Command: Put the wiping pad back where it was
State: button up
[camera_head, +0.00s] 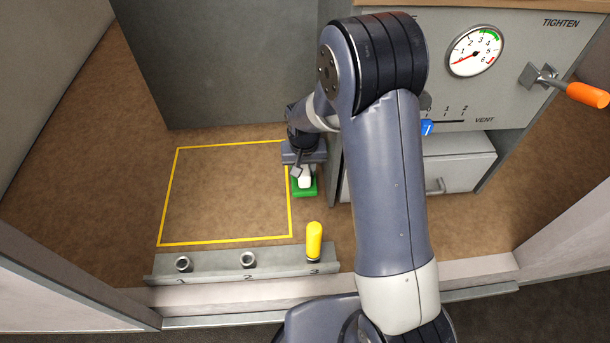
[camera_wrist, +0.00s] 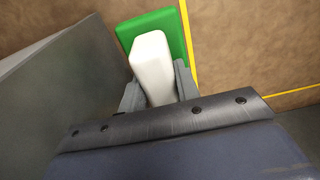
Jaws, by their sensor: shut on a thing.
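The wiping pad is a green pad (camera_head: 304,188) with a white block-shaped handle (camera_head: 304,176). In the head view it is at the right edge of the yellow outlined square (camera_head: 291,215), on the brown floor. My gripper (camera_head: 303,171) is shut on the white handle from above. In the wrist view the green pad (camera_wrist: 180,40) lies beyond the white handle (camera_wrist: 153,65), and the fingers of my gripper (camera_wrist: 158,88) stand on either side of the handle. The pad lies beside the yellow line. I cannot tell whether it touches the floor.
A rail (camera_head: 215,262) numbered 1 to 3 runs along the front, with a yellow peg (camera_head: 314,240) at 3. A grey cabinet (camera_head: 465,185) with a gauge (camera_head: 474,52), a blue slider (camera_head: 427,127) and an orange-handled lever (camera_head: 588,95) stands right. The outlined square is empty.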

aim_at(305, 169)
notch_tip(305, 169, down, 3)
jog(key=shift+r, duration=0.1)
jog(key=shift+d+f, duration=0.2)
jog(key=shift+f, duration=0.15)
jog(key=shift+f, duration=0.2)
jog(key=o, duration=0.9)
jog(key=shift+o, duration=0.2)
jog(key=shift+r, duration=0.15)
jog(key=r, duration=0.4)
jog(key=s+r, duration=0.1)
jog(key=r, duration=0.3)
jog(key=r+p, duration=0.1)
jog(key=r, duration=0.3)
jog(key=shift+s, duration=0.15)
